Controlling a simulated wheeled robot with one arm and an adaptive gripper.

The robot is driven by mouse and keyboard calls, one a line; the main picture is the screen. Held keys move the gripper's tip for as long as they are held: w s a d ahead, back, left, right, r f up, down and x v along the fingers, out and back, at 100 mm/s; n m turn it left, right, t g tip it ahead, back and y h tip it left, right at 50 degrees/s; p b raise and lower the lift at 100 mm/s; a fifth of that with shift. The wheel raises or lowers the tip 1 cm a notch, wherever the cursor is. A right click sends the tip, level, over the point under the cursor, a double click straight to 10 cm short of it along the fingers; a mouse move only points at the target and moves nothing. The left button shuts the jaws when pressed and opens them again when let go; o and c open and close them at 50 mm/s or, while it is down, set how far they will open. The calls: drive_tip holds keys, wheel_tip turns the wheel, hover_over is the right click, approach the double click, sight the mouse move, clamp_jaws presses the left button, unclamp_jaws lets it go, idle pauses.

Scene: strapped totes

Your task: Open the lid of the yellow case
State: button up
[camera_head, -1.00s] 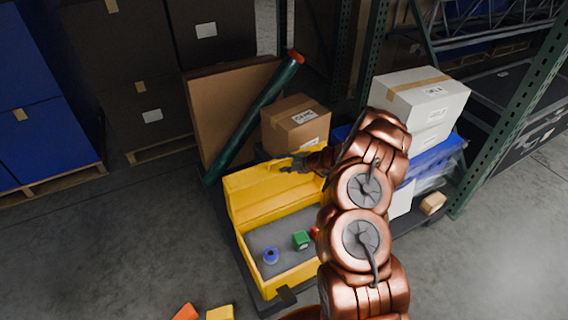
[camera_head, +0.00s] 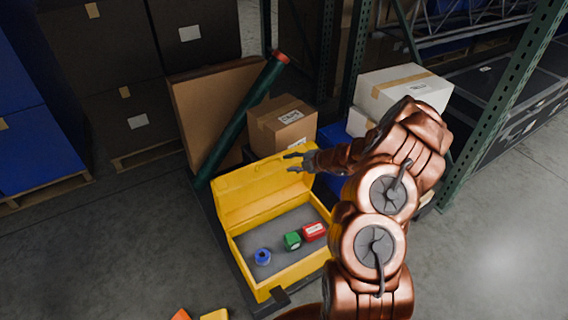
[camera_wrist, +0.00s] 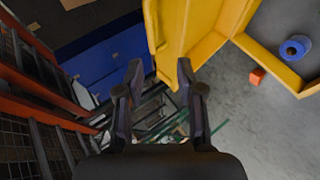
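The yellow case (camera_head: 240,258) stands on a dark low platform with its lid (camera_head: 262,182) raised at the back, standing up from the hinge side. Inside on the grey floor are a blue round item (camera_head: 262,256), a green item (camera_head: 292,240) and a red item (camera_head: 314,231). My gripper (camera_head: 290,162) is just beyond the lid's top right edge, fingers apart. In the wrist view my gripper (camera_wrist: 160,75) is open with nothing between its fingers, and the lid (camera_wrist: 190,35) lies just beyond the fingertips. The blue item also shows there (camera_wrist: 295,47).
A cardboard box (camera_head: 282,125), a flat brown panel and a green tube (camera_head: 240,118) stand behind the case. White boxes (camera_head: 400,88) are at the right near a green rack post. Orange and yellow pieces (camera_head: 214,315) lie on the floor in front.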

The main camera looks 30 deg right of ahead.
drive_tip(key=shift+v, duration=1.15)
drive_tip(key=shift+w, duration=0.1)
